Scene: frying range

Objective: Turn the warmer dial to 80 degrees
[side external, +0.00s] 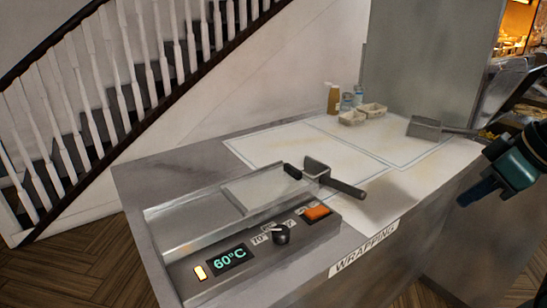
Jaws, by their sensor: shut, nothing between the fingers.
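The warmer (190,255) sits at the near left end of the counter. Its black dial (282,235) is on the sloped front panel, between the display and an orange switch (317,212). The display (230,258) reads 60°C in green. Small white labels surround the dial; one looks like 70°, and the others are partly hidden or too small to read. My gripper (474,196) is at the right edge, beyond the counter's front edge, well apart from the dial. It is shut and empty.
A dark-handled scoop (335,182) lies by the warmer's right end. Another metal scoop (425,128) lies at the back right. Small cartons (372,110) and bottles (334,98) stand at the back. A "WRAPPING" label (364,249) marks the front edge.

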